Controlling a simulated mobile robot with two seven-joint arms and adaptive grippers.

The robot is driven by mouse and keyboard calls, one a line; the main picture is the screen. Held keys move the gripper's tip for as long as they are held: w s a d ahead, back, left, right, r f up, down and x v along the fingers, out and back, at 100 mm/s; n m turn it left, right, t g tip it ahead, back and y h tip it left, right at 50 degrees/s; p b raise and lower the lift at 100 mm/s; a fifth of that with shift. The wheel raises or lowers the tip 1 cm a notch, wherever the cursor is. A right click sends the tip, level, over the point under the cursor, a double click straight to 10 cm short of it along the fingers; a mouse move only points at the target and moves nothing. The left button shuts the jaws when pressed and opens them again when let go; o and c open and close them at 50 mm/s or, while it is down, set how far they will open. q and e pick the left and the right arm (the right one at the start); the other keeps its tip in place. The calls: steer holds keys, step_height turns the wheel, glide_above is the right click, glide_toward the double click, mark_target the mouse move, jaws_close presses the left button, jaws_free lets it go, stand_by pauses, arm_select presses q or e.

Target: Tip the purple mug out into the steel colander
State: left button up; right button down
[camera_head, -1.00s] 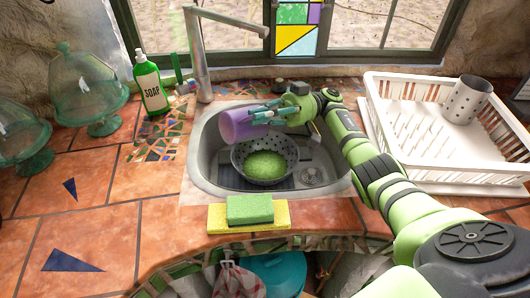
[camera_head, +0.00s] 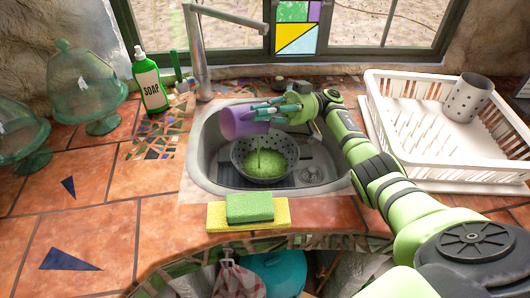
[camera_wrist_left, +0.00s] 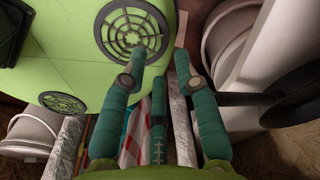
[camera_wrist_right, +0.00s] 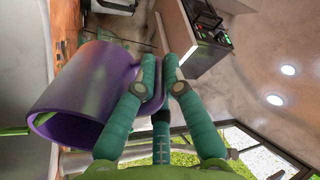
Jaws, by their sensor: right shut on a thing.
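The purple mug (camera_head: 238,123) is tipped on its side above the back left of the steel colander (camera_head: 240,162), apart from it. My right gripper (camera_head: 262,110) is shut on the mug's handle. In the right wrist view the mug (camera_wrist_right: 90,85) shows its open mouth at lower left, with a green strand beside the rim, and my right gripper (camera_wrist_right: 163,65) is at the handle. A thin green stream hangs over the colander, and green stuff (camera_head: 265,168) lies in its bottom. My left gripper (camera_wrist_left: 160,65) shows only in the left wrist view, open and empty.
The colander stands in the sink (camera_head: 200,165) under the tap (camera_head: 200,60). A green sponge (camera_head: 250,208) lies on a yellow cloth at the front. A white dish rack (camera_head: 400,150) is at right. A soap bottle (camera_head: 150,85) and glass domes (camera_head: 85,85) are at left.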

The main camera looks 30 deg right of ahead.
steer(key=shift+w+d+f+y+b, duration=0.1)
steer(key=shift+w+d+y+b, duration=0.05)
steer(key=shift+d+y+b, duration=1)
steer(key=shift+y, duration=0.25)
steer(key=a+h+p, duration=0.2)
steer(key=p, duration=0.1)
steer(key=shift+a+r+h, duration=0.1)
steer(key=shift+r+h, duration=0.2)
steer(key=shift+a+f+h+p, duration=0.1)
steer(key=shift+a+h+p, duration=0.25)
steer(key=shift+h+p, duration=0.15)
steer(key=shift+a, duration=0.1)
stand_by(0.3)
